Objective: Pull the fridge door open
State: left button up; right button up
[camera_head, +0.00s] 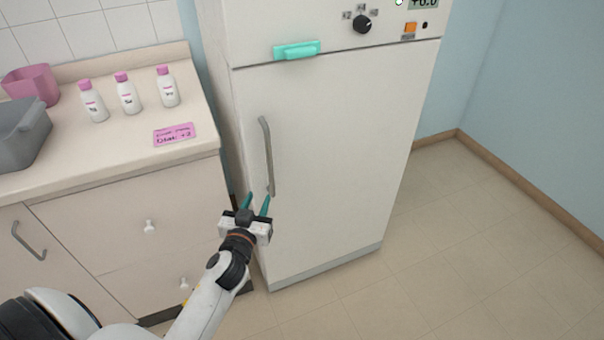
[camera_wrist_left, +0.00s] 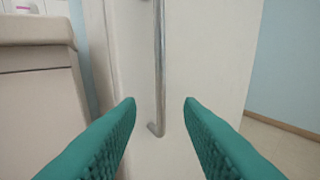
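The white fridge door (camera_head: 340,150) is shut, with a vertical grey metal handle (camera_head: 267,155) near its left edge. My left gripper (camera_head: 257,203) is open at the lower end of the handle, its teal fingers pointing toward the door. In the left wrist view the handle (camera_wrist_left: 158,70) runs down between the two spread fingers (camera_wrist_left: 160,103), with its lower bend just beyond the tips. A gap shows on both sides, and neither finger touches it. My right gripper is in neither view.
A counter (camera_head: 110,150) stands left of the fridge, with several pink-capped bottles (camera_head: 128,95), a pink label (camera_head: 175,134), a grey bin (camera_head: 20,135) and a pink container (camera_head: 30,86). A teal piece (camera_head: 297,50) is on the fridge's upper panel. The floor (camera_head: 430,250) at right is clear.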

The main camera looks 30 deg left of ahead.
aim_at(269, 164)
pick_arm(q)
jog(key=shift+t+y, duration=0.3)
jog(key=shift+t, duration=0.1)
jog(key=x, duration=0.3)
jog(key=r+x, duration=0.1)
jog(key=x, duration=0.3)
jog(key=r+x, duration=0.1)
jog(key=x, duration=0.2)
jog(key=shift+w+r, duration=0.25)
jog(key=shift+w, duration=0.1)
jog(key=shift+x, duration=0.8)
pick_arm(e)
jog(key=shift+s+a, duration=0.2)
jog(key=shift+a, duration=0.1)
pick_arm(q)
grip_shut()
